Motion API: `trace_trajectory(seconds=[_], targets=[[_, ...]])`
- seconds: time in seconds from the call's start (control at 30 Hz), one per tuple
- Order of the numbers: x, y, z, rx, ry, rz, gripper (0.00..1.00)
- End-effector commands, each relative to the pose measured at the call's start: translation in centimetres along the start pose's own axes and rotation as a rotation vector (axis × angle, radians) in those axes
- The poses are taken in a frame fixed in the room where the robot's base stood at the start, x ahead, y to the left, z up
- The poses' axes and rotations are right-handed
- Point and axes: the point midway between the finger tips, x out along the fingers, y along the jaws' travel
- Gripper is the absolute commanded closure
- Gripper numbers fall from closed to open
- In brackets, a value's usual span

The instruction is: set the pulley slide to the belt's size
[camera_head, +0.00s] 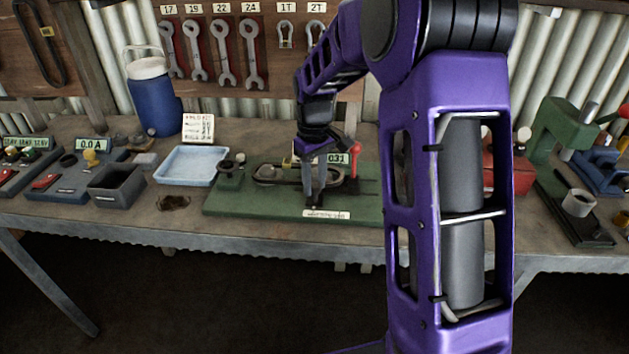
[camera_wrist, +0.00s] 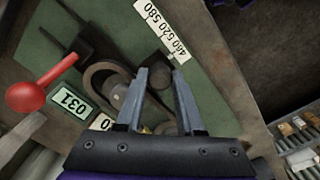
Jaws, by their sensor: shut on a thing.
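The green tester board (camera_head: 228,205) lies on the bench; it also fills much of the wrist view (camera_wrist: 205,95). A dark belt (camera_head: 268,183) forms a long loop on it and shows in the wrist view (camera_wrist: 97,78). My gripper (camera_head: 312,202) points down at the board's front half. In the wrist view its fingertips (camera_wrist: 160,76) are beside the belt loop, near the scale strip (camera_wrist: 167,30) reading 460, 520, 580. The jaws are shut on a small dark part, seemingly the pulley slide, mostly hidden by the fingers. A red-knobbed lever (camera_wrist: 27,97) stands beside a "031" plate (camera_wrist: 68,100).
A pale blue tray (camera_head: 190,168) and a dark grey bin (camera_head: 117,186) stand left of the board. A blue jug (camera_head: 152,100) is behind them. Wrenches (camera_head: 222,55) and another belt (camera_head: 40,45) hang on the wall. A green press (camera_head: 558,130) stands at right.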

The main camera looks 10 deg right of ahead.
Motion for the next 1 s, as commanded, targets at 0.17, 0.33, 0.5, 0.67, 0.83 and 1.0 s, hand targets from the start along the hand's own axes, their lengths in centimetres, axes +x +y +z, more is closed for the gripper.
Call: trace_trajectory(seconds=[0.17,0.33,0.5,0.67,0.83,1.0], targets=[[-0.1,0.0,0.0,0.000,0.001,0.001,1.00],[-0.1,0.0,0.0,0.000,0.001,0.001,1.00],[-0.1,0.0,0.0,0.000,0.001,0.001,1.00],[-0.1,0.0,0.0,0.000,0.001,0.001,1.00],[-0.2,1.0,0.9,0.003,0.000,0.001,1.00],[-0.1,2.2,2.2,0.002,-0.001,0.001,1.00]])
